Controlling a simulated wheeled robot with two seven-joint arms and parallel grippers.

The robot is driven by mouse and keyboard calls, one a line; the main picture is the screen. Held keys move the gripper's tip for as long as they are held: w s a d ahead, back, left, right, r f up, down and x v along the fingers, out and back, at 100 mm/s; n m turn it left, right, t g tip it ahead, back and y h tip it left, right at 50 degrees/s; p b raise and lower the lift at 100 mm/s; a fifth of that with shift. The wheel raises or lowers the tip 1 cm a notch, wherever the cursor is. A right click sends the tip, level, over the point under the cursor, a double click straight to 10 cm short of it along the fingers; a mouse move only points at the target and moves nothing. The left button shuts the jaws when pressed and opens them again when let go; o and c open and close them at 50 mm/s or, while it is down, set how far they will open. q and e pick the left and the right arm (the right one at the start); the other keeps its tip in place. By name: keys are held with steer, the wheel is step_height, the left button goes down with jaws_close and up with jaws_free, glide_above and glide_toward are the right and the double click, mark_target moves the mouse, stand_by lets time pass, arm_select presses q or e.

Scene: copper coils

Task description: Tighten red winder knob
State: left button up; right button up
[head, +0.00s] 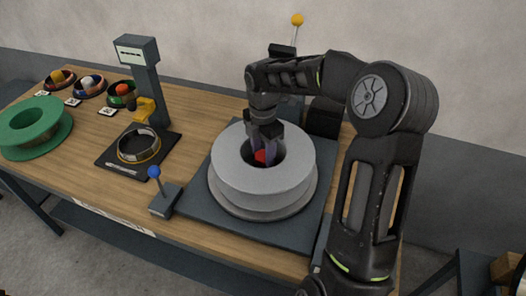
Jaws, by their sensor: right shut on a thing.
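The red winder knob (262,157) shows as a small patch of red down in the centre hole of a grey spool (228,172). The spool sits on a dark square winder base (195,208) on the wooden table. My right gripper (264,150) points down into the spool's hole and is shut on the red knob. Its fingers hide most of the knob. My left gripper is not in the head view.
A blue-topped lever (154,172) stands at the base's front left, and a yellow-topped lever (297,19) behind. A dark stand (148,85) with a ring-shaped coil (139,145) is to the left. A green spool (35,125) and several small bowls fill the left end.

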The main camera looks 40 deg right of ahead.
steer(key=m, duration=0.4)
steer(key=shift+m+b, duration=0.3)
steer(key=shift+b, duration=0.1)
steer(key=m, duration=0.4)
steer(key=shift+b, duration=0.35)
steer(key=m, duration=0.5)
steer(key=shift+b, duration=0.3)
steer(key=m, duration=0.4)
steer(key=shift+m, duration=0.3)
steer(key=m, duration=1.2)
steer(key=shift+r+m, duration=0.1)
steer(key=shift+m, duration=0.2)
steer(key=m, duration=0.4)
steer(key=shift+p, duration=0.3)
